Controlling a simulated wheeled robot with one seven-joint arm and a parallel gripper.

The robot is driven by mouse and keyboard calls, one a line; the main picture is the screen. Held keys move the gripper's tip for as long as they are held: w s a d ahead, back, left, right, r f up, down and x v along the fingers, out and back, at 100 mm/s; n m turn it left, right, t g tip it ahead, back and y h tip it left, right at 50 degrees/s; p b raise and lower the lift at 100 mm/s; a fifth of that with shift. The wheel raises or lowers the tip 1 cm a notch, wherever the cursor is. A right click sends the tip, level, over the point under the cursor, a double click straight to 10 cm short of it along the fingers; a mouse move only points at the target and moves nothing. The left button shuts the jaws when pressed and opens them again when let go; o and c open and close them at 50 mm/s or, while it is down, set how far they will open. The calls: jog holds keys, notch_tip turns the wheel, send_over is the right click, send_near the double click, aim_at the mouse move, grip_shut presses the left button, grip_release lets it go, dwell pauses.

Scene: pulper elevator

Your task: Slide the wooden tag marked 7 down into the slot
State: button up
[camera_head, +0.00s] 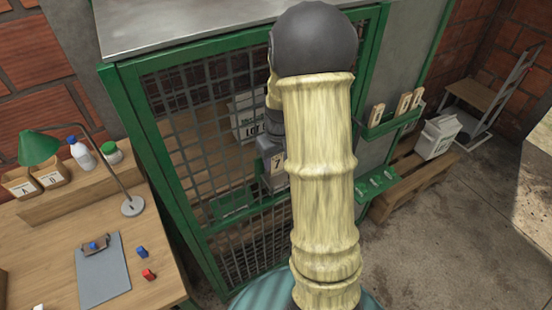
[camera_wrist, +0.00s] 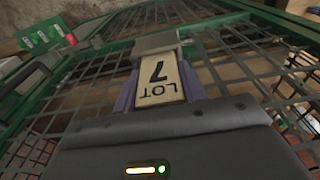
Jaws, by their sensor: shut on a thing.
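The wooden tag marked 7 (camera_head: 277,162) is in front of the green mesh gate, beside my arm in the head view. In the wrist view the tag (camera_wrist: 160,80) is pale, with "LOT 7" upside down. My gripper (camera_wrist: 158,92) is shut on it, with purple fingers at its two sides. A grey metal piece (camera_wrist: 157,42) lies at the tag's far end, against the mesh; it may be the slot's holder. I cannot tell whether the tag is inside it or only in front of it. My arm hides much of the gripper in the head view.
The mesh gate (camera_head: 185,130) with its green frame stands close behind the tag. A green rack (camera_head: 392,122) with several wooden tags is to the right. A desk with a clipboard (camera_head: 103,270) and lamp is at left.

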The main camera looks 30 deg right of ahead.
jog(key=o, duration=1.1)
jog(key=shift+c, duration=0.2)
jog(key=shift+r, duration=0.15)
notch_tip(320, 180, up, 17)
jog(key=s+b, duration=0.2)
jog(key=s+a+f+t, duration=0.1)
jog(key=s+a+f, duration=0.9)
jog(key=a+f, duration=0.3)
jog(key=shift+s+a+f, duration=0.15)
jog(key=shift+s+f, duration=0.15)
jog(key=shift+f, duration=0.1)
